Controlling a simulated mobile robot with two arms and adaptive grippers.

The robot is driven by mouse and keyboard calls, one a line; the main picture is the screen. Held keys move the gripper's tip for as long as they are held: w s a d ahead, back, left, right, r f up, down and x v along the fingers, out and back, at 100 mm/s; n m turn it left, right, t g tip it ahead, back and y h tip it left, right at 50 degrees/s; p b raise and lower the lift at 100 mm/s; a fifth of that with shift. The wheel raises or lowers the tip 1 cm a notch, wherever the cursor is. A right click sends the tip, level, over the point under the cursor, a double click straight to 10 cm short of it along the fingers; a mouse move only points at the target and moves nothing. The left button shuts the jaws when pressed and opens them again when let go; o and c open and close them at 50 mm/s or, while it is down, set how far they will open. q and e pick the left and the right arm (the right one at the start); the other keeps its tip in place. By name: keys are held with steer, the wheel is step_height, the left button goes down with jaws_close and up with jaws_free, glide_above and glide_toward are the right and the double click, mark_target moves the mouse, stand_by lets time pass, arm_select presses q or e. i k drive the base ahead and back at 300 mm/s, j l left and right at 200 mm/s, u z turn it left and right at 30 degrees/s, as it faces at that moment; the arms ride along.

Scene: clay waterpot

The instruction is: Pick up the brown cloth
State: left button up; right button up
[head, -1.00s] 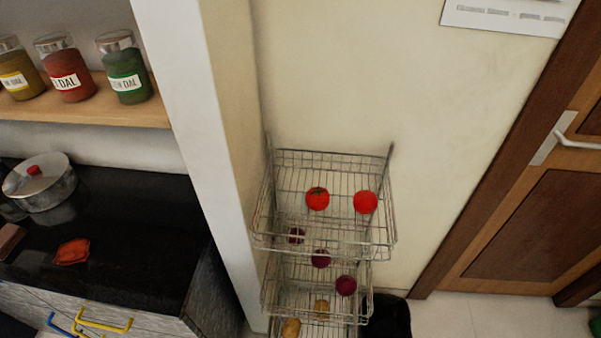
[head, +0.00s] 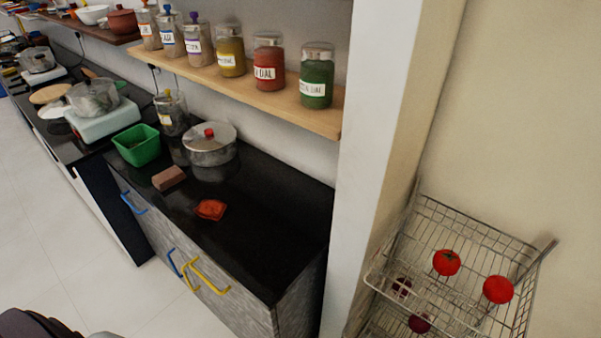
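A small brown folded block (head: 168,178), which looks like the brown cloth, lies flat on the black counter (head: 265,215) near its front edge, in the head view. It is beside the green basket and in front of the steel pot. A flat orange-red item (head: 210,209) lies to its right on the same counter; I cannot tell what it is. Neither of my grippers is in view.
A steel pot (head: 209,150) with a red knob and a green basket (head: 137,145) stand on the counter. A shelf (head: 240,85) with several labelled jars hangs above. A wire rack (head: 450,265) holds tomatoes at right. The floor (head: 50,240) at left is clear.

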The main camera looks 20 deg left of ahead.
mark_target(167, 179)
steer(key=u, duration=1.65)
steer(key=i+j+z, duration=0.1)
steer(key=z, duration=0.5)
steer(key=i+j+z, duration=0.3)
steer(key=j, duration=0.2)
steer(key=j+z, duration=0.3)
steer(key=j, duration=0.2)
steer(key=j+z, duration=0.3)
steer(key=j, duration=0.3)
steer(key=i, duration=0.05)
